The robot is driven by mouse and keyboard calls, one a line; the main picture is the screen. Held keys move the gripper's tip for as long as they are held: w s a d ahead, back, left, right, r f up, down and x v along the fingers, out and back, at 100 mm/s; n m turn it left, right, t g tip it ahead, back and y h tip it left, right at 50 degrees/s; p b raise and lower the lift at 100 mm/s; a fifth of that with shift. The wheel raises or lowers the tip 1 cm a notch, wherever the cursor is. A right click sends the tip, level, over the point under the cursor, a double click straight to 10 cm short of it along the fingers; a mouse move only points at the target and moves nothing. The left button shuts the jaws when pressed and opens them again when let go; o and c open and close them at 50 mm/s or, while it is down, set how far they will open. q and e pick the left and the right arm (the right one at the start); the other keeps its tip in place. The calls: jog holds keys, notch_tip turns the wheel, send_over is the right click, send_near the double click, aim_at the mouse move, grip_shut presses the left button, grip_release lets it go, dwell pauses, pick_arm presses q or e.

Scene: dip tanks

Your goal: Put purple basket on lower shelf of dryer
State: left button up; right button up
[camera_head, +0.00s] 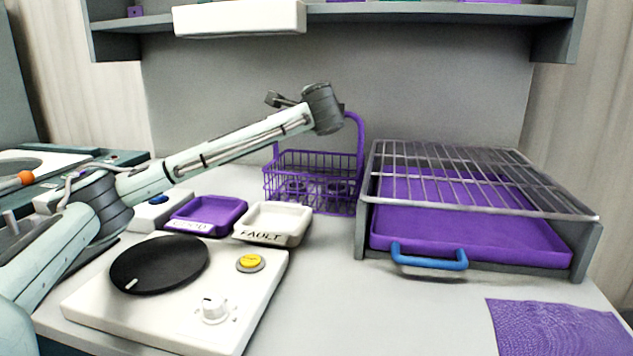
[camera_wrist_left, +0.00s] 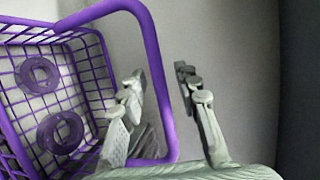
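The purple wire basket (camera_head: 312,180) stands on the counter near the back wall, with round purple pieces inside and a tall looped handle (camera_head: 359,135). In the left wrist view the basket (camera_wrist_left: 50,100) is at left, and its handle (camera_wrist_left: 153,55) passes between the fingers of my left gripper (camera_wrist_left: 160,72). The fingers are apart, with the handle nearer the left one. In the head view my left wrist hides part of the handle, and the fingers are not clear. A grey unit, seemingly the dryer (camera_head: 590,245), has a wire rack (camera_head: 460,175) above a purple tray (camera_head: 470,242). My right gripper is out of view.
A blue handle (camera_head: 430,257) juts from the unit's front. A purple dish (camera_head: 205,215), a white FAULT dish (camera_head: 272,223) and a white device with a black disc (camera_head: 160,264) stand at left. A shelf (camera_head: 400,13) overhangs the back. A purple mat (camera_head: 560,328) lies front right.

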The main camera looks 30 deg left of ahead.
pick_arm(q)
grip_shut()
jog(key=shift+r, duration=0.15)
dwell(0.4)
